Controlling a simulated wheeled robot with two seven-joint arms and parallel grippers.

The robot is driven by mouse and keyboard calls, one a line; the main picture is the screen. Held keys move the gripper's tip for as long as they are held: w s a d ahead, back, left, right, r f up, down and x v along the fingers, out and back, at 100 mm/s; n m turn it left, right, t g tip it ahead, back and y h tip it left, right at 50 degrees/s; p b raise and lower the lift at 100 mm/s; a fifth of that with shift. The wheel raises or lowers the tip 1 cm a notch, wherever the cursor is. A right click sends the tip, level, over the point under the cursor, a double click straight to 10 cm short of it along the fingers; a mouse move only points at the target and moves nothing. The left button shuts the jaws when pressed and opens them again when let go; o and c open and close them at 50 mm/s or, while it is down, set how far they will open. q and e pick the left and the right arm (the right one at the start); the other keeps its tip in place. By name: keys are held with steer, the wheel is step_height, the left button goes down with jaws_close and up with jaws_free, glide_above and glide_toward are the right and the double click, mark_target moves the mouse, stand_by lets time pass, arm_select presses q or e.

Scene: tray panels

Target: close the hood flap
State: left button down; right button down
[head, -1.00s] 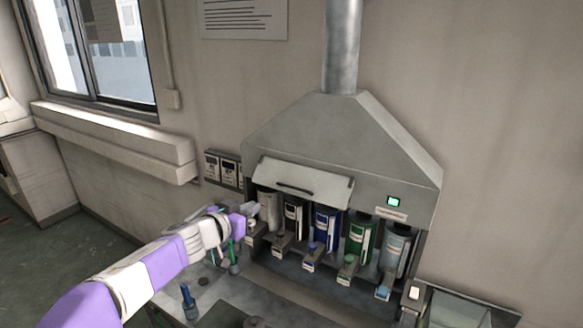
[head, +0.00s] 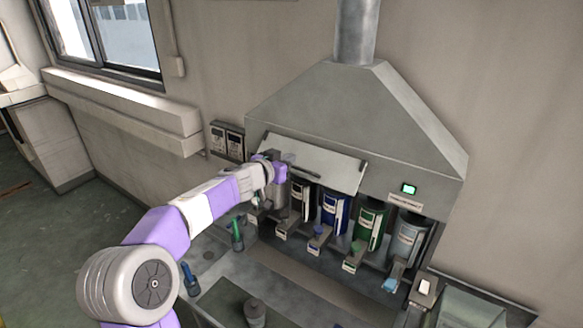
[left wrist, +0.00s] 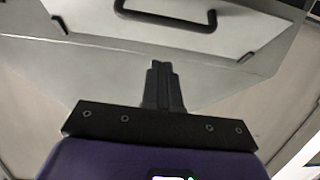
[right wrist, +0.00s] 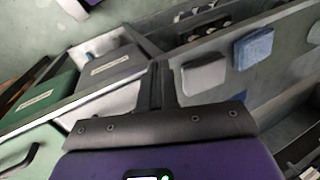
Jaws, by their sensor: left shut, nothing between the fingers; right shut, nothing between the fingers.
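The hood flap (head: 335,172) is a light grey panel on the front of the grey hood (head: 345,105). It stands tilted outward, with its lower edge away from the hood. Its dark bar handle is partly hidden by my left gripper (head: 289,158), which is at the flap's left part. In the left wrist view, the flap (left wrist: 205,38) and black handle (left wrist: 165,18) fill the top. My left gripper's shut, empty fingers (left wrist: 162,68) point towards the flap below the handle; I cannot tell whether they touch it. My right gripper (right wrist: 160,70) is shut and empty, away from the flap.
Several canisters, including a blue one (head: 334,212) and a green one (head: 369,222), stand under the hood. A small green-lit display (head: 409,188) is right of the flap. Blue (head: 189,278) and green (head: 237,235) upright items stand on the counter near my left arm.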

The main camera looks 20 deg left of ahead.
arm_select(q)
steer(key=w+f+b, duration=0.2)
steer(key=f, duration=0.1)
steer(key=shift+d+f, duration=0.1)
steer(key=shift+f, duration=0.05)
steer(key=shift+s, duration=0.1)
